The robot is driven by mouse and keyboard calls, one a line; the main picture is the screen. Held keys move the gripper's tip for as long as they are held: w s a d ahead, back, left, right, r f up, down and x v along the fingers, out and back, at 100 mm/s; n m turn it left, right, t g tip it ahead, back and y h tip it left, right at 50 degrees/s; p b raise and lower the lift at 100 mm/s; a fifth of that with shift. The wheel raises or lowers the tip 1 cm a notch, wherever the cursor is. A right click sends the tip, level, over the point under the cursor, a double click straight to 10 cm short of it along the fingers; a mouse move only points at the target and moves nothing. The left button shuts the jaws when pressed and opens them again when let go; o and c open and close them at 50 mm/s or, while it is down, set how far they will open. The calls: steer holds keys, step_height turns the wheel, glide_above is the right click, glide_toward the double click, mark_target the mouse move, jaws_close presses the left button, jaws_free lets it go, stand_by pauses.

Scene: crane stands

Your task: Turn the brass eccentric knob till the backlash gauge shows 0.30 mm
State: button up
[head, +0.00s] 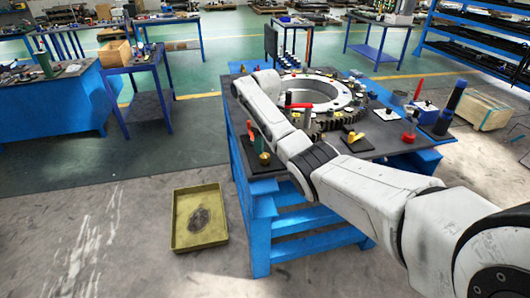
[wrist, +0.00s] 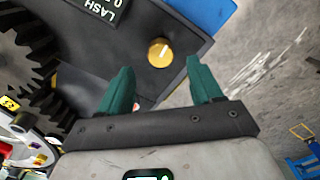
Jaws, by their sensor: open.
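The brass eccentric knob (wrist: 160,52) is round, with a pale index line on its face, and sits on a dark plate near its corner. My gripper (wrist: 158,66) is open, its two teal fingers apart. In the wrist view the knob appears between and just beyond the fingertips; contact cannot be told. The backlash gauge (wrist: 100,8) is a black display at the top edge. Only "LASH" and the start of a number, "0", show; the rest is cut off.
A dark toothed gear (wrist: 38,65) lies left of the knob. A yellow tray (head: 182,240) lies on the floor left of the bench.

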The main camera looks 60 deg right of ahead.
mark_target(265, 156)
steer(key=shift+r, duration=2.5)
steer(key=a+f+n, duration=0.1)
steer(key=a+f, duration=0.8)
steer(key=a, duration=0.4)
steer(key=a+f, duration=0.9)
steer(key=a, duration=0.4)
steer(key=s+a+f, duration=0.2)
steer(key=s+a, duration=0.5)
steer(key=s, duration=0.2)
steer(key=s+a+f, duration=0.2)
steer(key=s+a, duration=0.5)
steer(key=s, duration=0.2)
steer(key=s+r+t, duration=0.1)
steer(key=s+r, duration=0.1)
steer(key=s, duration=0.5)
steer(key=shift+r, duration=0.25)
steer(key=shift+a, duration=0.15)
steer(key=shift+c, duration=0.2)
